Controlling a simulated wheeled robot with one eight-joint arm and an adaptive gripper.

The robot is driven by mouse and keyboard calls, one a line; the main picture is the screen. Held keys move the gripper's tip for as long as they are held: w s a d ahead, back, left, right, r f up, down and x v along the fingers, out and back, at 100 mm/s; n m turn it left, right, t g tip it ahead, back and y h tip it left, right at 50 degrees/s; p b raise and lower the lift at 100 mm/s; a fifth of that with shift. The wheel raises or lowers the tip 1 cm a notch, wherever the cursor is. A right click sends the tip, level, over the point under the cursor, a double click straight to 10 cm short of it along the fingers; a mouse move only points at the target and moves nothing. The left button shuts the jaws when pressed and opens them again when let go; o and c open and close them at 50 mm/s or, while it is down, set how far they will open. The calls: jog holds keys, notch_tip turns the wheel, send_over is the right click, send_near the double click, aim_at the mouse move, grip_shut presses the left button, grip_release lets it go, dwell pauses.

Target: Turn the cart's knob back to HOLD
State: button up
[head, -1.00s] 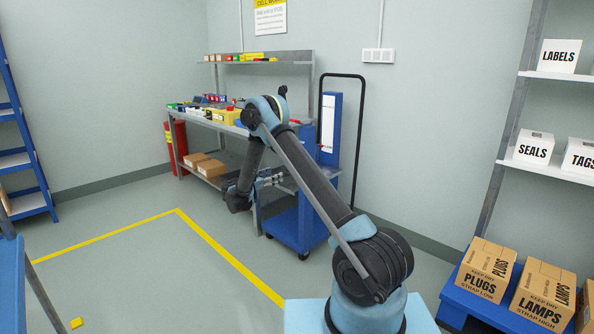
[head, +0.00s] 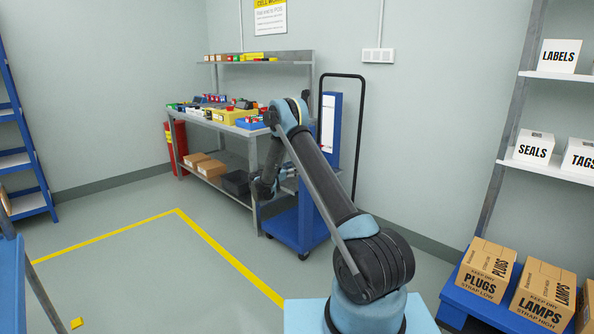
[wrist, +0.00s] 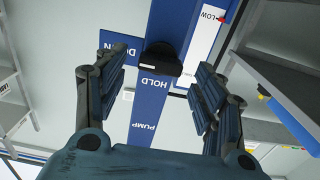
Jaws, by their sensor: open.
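The blue cart (head: 290,228) stands at the right end of the workbench, with an upright blue column (head: 329,120). In the wrist view, the black knob (wrist: 163,57) sits on the blue panel (wrist: 150,108), just above the word HOLD. "PUMP" reads further down the panel and a partly hidden "DO…" label is on the left. I cannot tell which label the knob points to. My gripper (head: 287,186) is in front of the cart's column, partly hidden by my arm. Its fingers are open, one on each side of the knob in the picture, with no visible contact.
A white strip marked LOW (wrist: 208,25) with a red marker is beside the knob. The workbench (head: 222,122), holding bins and parts, is left of the cart. A black tubular handle (head: 362,110) rises behind the column.

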jog(key=shift+x, duration=1.4)
jog(key=shift+a, duration=0.1)
jog(key=c, duration=1.1)
jog(key=shift+o, duration=0.2)
jog(key=shift+w+a+f+n, duration=0.1)
jog(key=shift+n, duration=4.4)
jog(key=shift+w+a+f+n, duration=0.1)
jog(key=shift+n, duration=4.4)
